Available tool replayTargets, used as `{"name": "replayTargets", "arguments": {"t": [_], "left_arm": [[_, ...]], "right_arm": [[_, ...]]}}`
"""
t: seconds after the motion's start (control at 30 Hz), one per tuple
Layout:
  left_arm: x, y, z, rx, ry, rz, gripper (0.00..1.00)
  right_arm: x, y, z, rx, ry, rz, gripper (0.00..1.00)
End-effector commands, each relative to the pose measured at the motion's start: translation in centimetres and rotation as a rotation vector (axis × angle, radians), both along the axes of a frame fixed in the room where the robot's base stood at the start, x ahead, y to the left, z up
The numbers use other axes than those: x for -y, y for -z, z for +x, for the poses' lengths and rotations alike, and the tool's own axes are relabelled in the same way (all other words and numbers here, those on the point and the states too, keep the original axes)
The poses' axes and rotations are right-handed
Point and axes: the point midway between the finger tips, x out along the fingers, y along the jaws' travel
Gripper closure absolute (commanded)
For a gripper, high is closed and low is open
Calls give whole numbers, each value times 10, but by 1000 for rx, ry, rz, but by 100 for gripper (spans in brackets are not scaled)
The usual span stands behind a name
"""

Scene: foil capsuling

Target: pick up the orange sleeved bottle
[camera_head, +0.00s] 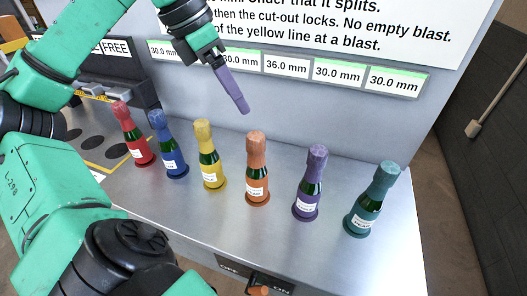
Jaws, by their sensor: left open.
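The orange sleeved bottle (257,168) stands upright on the metal bench, with an orange foil sleeve, dark glass, a white label and an orange base. My left gripper (244,109) hangs above the bench, up and slightly left of that bottle in the picture, with a clear gap between them. Its purple fingers point down to the right and overlap from this angle. They are open, with nothing seen between them. My right gripper is not in view.
Red (132,135), blue (168,145) and yellow (209,155) bottles stand left of the orange one. Purple (310,183) and teal (372,200) bottles stand right. A machine panel (300,110) rises behind the row. The bench (215,225) in front is bare.

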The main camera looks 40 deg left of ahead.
Motion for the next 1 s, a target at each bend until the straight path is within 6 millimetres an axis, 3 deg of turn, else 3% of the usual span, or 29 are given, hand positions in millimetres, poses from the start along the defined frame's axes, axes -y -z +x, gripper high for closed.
{"name": "replayTargets", "arguments": {"t": [0.1,0.23,0.37,0.5,0.63,0.83,0.87,1.0], "left_arm": [[7,34,11,-1,6,-5,19],[11,61,21,-2,4,-3,19],[14,76,26,-1,3,-2,19],[18,103,33,-2,3,-5,19],[21,118,40,-1,2,-3,19],[21,118,41,0,1,0,19],[21,118,41,0,1,0,23],[21,118,41,0,1,0,76]], "right_arm": [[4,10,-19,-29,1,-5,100],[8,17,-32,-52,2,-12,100],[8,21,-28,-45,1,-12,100],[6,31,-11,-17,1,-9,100],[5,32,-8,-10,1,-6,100],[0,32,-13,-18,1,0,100],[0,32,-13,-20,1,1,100],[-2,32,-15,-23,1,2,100]]}}
